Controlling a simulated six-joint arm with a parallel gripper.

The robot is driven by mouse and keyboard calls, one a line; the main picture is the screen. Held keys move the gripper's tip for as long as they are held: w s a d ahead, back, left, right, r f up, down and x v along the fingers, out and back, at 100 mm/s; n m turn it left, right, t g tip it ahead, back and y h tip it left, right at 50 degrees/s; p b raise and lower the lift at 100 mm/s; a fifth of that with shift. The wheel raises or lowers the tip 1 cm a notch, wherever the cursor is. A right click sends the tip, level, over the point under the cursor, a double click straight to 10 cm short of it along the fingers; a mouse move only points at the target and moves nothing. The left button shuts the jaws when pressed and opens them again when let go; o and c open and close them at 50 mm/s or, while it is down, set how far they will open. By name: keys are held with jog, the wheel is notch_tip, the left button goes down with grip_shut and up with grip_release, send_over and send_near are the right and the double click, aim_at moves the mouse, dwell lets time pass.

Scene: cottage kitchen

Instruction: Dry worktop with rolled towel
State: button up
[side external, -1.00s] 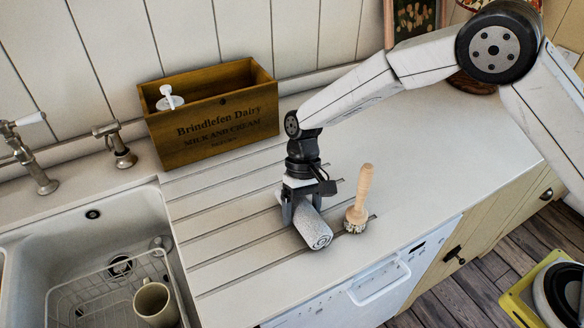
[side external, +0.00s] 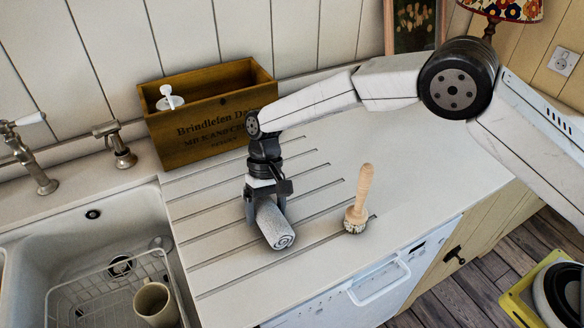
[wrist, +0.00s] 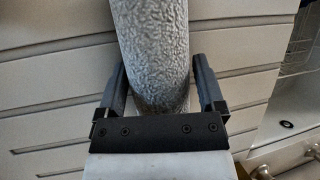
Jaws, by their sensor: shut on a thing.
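A rolled grey towel (side external: 274,224) lies on, or just at, the grooved white worktop (side external: 225,262), left of the brush. My gripper (side external: 265,205) points down and is shut on the towel near its back end. In the wrist view the towel (wrist: 152,45) runs between the two dark fingers of my gripper (wrist: 164,85), with the grooves beneath it. I cannot tell whether the towel presses on the worktop.
A wooden-handled brush (side external: 361,198) stands upright right of the towel. A wooden crate (side external: 190,147) with a white pump top stands at the back. The sink (side external: 75,225) at left holds a wire rack and a mug (side external: 153,301). The right worktop is clear.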

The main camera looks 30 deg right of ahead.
aim_at(229, 223)
jog(key=a, duration=0.7)
jog(key=shift+w+d+f, duration=0.1)
jog(key=shift+w, duration=1.1)
jog(key=shift+w+d, duration=0.1)
jog(key=shift+w, duration=1.1)
jog(key=shift+d, duration=6.5)
notch_tip(229, 223, up, 8)
jog(key=shift+r, duration=0.2)
